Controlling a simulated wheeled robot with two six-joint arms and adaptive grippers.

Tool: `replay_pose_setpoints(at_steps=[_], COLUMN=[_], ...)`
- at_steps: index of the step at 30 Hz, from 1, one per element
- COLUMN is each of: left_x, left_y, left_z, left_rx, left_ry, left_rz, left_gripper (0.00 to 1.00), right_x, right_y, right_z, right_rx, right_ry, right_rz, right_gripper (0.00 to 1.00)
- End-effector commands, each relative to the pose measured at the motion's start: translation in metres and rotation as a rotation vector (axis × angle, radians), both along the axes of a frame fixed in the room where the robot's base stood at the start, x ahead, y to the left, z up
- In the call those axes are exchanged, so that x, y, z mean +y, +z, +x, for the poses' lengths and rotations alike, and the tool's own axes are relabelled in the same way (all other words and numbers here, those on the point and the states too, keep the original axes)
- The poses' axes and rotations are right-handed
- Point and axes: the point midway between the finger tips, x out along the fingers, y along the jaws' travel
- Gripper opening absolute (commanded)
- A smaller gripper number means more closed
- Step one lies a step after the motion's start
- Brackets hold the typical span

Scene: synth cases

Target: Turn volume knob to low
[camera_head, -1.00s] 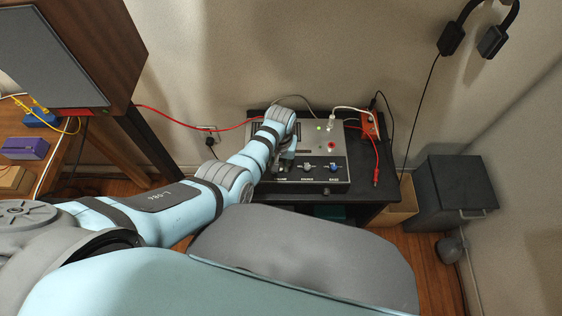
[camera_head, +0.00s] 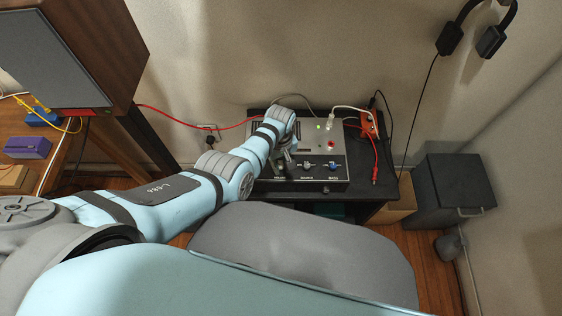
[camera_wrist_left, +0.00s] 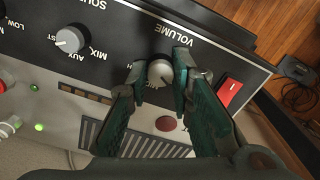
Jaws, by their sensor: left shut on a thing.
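The synth case (camera_head: 342,184) is a grey box with a black strip of knobs, standing on a dark stand. The grey volume knob (camera_wrist_left: 159,73) sits under the upside-down word VOLUME in the left wrist view. My left gripper (camera_wrist_left: 162,78) has its two teal-padded fingers on either side of the knob, shut on it. In the head view my left gripper (camera_head: 284,163) is over the left end of the knob strip, and my wrist partly covers the case. The knob's pointer setting is too small to read surely. My right gripper is not in view.
In the left wrist view a red switch (camera_wrist_left: 229,91) is beside the gripper, and a MIX knob (camera_wrist_left: 69,41) is farther left. Red and white cables plug in near an orange box (camera_head: 369,124). A dark cabinet (camera_head: 456,190) stands right of the stand.

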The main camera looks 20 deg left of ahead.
Motion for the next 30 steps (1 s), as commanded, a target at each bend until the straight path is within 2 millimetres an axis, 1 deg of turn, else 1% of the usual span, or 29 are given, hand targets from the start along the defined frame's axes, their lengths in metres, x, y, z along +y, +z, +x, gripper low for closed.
replay_pose_setpoints(at_steps=[10,11,12,14,15,25,28,30], left_x=[0.001,0.001,0.001,0.001,0.0,0.0,-0.001,-0.001], left_y=[0.0,0.0,0.0,0.0,0.0,0.002,0.01,0.021], left_z=[0.001,0.001,0.001,0.001,0.001,0.001,0.002,0.001], left_rx=[-0.002,-0.002,-0.002,-0.002,-0.002,-0.001,-0.003,-0.005], left_ry=[0.004,0.004,0.004,0.004,0.003,0.002,0.001,0.002], left_rz=[0.001,0.001,0.0,0.001,0.001,0.0,-0.001,-0.001], left_gripper=[0.0,0.22,0.28,0.38,0.41,0.41,0.41,0.41], right_x=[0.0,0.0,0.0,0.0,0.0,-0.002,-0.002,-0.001], right_y=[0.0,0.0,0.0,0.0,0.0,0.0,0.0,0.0], right_z=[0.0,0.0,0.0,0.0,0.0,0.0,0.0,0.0], right_rx=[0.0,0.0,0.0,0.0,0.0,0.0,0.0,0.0], right_ry=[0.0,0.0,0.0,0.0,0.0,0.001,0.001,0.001], right_rz=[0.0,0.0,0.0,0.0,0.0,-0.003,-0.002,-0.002], right_gripper=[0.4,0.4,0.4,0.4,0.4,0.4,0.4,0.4])
